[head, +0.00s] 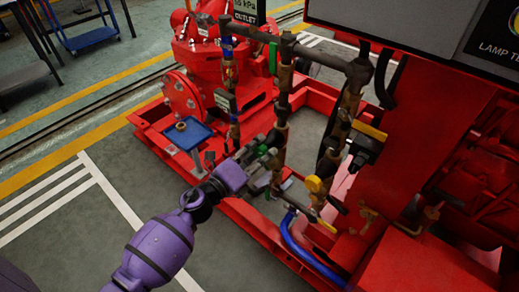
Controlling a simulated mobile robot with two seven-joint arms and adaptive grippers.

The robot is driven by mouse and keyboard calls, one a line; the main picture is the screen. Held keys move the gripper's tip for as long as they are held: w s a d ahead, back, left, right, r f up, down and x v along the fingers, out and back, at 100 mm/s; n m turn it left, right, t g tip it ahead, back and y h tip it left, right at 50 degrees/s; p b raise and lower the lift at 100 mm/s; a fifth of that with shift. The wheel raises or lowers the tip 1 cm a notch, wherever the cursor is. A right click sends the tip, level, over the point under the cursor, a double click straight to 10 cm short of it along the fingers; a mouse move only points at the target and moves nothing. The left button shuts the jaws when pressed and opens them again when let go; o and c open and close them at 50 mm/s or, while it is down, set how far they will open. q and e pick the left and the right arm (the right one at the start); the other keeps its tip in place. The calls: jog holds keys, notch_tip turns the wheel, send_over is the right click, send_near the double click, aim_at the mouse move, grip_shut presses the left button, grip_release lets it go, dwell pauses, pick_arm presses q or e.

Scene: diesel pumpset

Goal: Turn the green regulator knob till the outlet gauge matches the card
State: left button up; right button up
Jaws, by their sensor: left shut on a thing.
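My left gripper (262,152) reaches in from the lower left on a purple arm. It is shut at the pipework, with a bit of green, seemingly the green regulator knob (264,149), showing between its fingers. The fingers hide most of the knob. A black-framed card (248,10) reading "kPa OUTLET" is cut off at the top edge, and its full number is not clear. I cannot make out the outlet gauge or its needle. My right gripper is not in view.
Brown vertical pipes (281,125) with yellow-handled valves (314,184) stand close to the gripper. A small blue tray (187,135) is to its left. A red pump (205,45) stands behind, and a large red housing (425,140) fills the right.

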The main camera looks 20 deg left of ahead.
pick_arm(q)
jog(key=shift+a+f, duration=0.1)
jog(key=shift+a, duration=0.25)
jog(key=o, duration=1.1)
jog(key=shift+s+d, duration=0.1)
jog(key=v, duration=1.2)
jog(key=shift+c, duration=0.4)
